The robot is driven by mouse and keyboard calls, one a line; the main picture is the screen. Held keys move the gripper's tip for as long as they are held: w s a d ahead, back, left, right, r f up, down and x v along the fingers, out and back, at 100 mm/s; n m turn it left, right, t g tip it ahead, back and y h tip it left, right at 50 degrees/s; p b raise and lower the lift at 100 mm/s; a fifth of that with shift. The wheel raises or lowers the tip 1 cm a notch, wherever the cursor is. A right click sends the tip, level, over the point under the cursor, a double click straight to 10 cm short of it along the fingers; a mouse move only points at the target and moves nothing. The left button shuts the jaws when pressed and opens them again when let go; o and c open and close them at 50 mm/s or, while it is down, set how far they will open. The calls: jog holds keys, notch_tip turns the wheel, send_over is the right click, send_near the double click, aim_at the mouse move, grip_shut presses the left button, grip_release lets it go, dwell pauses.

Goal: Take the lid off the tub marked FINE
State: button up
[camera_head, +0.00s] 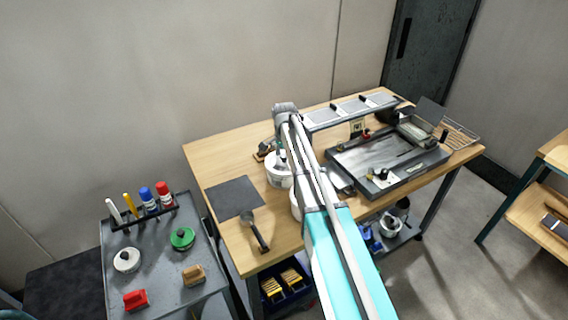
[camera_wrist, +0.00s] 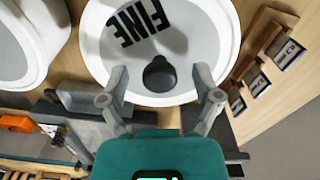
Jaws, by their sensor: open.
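The tub marked FINE (camera_wrist: 90,38) is white and round, seen from above in the wrist view. Its pale lid (camera_wrist: 195,38) is on it, with black FINE lettering and a dark round knob (camera_wrist: 160,78). My gripper (camera_wrist: 160,73) is open, with one finger on each side of the knob and visible gaps between. I cannot tell the exact height of the fingertips against the knob. In the head view a white tub (camera_head: 277,177) stands on the wooden table (camera_head: 212,152) under my gripper, partly hidden by my arm.
A second white tub (camera_wrist: 42,40) stands close on the left in the wrist view. A wooden rack with labelled blocks (camera_wrist: 258,84) is close on the right. In the head view a dark mat (camera_head: 230,196), a dark-handled tool (camera_head: 258,235) and a black-bedded press (camera_head: 390,160) share the table.

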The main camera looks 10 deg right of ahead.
dwell(0.4)
grip_shut()
jog(key=shift+r, duration=0.2)
dwell(0.3)
notch_tip(320, 180, up, 2)
jog(key=shift+r+p, duration=0.1)
jog(key=shift+p, duration=1.15)
jog(key=s+r+p, duration=1)
jog(key=s, duration=0.4)
jog(key=shift+d+r, duration=0.15)
jog(key=shift+r, duration=0.05)
